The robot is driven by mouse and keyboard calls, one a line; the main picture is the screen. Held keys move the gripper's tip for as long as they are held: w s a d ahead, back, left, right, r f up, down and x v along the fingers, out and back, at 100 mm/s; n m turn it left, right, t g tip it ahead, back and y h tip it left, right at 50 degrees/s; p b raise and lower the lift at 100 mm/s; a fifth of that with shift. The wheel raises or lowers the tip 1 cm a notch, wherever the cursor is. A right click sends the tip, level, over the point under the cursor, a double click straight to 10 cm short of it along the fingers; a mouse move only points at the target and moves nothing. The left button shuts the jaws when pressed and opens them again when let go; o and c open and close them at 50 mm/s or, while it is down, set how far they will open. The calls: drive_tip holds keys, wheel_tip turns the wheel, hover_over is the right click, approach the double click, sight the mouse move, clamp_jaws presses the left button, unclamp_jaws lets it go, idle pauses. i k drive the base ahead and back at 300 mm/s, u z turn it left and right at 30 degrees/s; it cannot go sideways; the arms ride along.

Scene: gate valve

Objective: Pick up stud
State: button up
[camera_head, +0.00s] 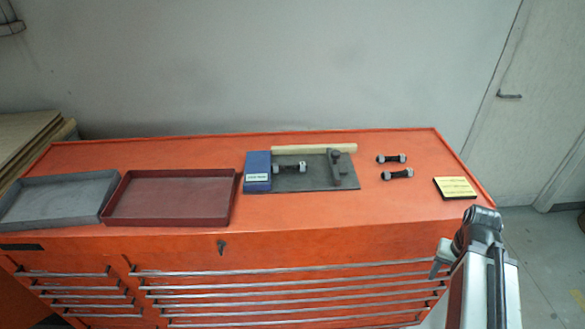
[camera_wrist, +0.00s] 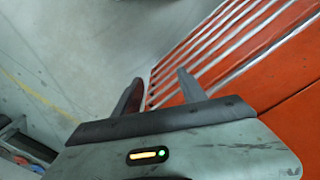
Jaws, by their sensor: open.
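Two dark studs with grey nuts on their ends lie on the orange cabinet top right of centre: a farther stud (camera_head: 391,159) and a nearer stud (camera_head: 397,174). A third similar stud (camera_head: 290,168) is at the grey plate (camera_head: 310,181), beside the blue block (camera_head: 257,173). My arm is at the lower right of the head view, in front of the cabinet and apart from the studs. In the wrist view my gripper (camera_wrist: 160,88) is open and empty, with cabinet drawers and floor beyond its fingers. No stud shows in the wrist view.
A grey tray (camera_head: 58,201) and a red tray (camera_head: 170,198) stand on the left. A dark upright post (camera_head: 335,168) stands on the plate, with a pale strip (camera_head: 314,149) behind. A yellow label pad (camera_head: 456,188) lies at the right. The cabinet top (camera_head: 380,200) in front of the studs is clear.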

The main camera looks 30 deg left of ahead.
sight(302, 166)
drive_tip(key=z, duration=0.05)
drive_tip(key=k, duration=0.5)
drive_tip(key=z, duration=0.9)
drive_tip(key=i, duration=0.6)
drive_tip(key=u, duration=4.25)
drive_tip(key=i, duration=1.05)
drive_tip(key=z, duration=0.1)
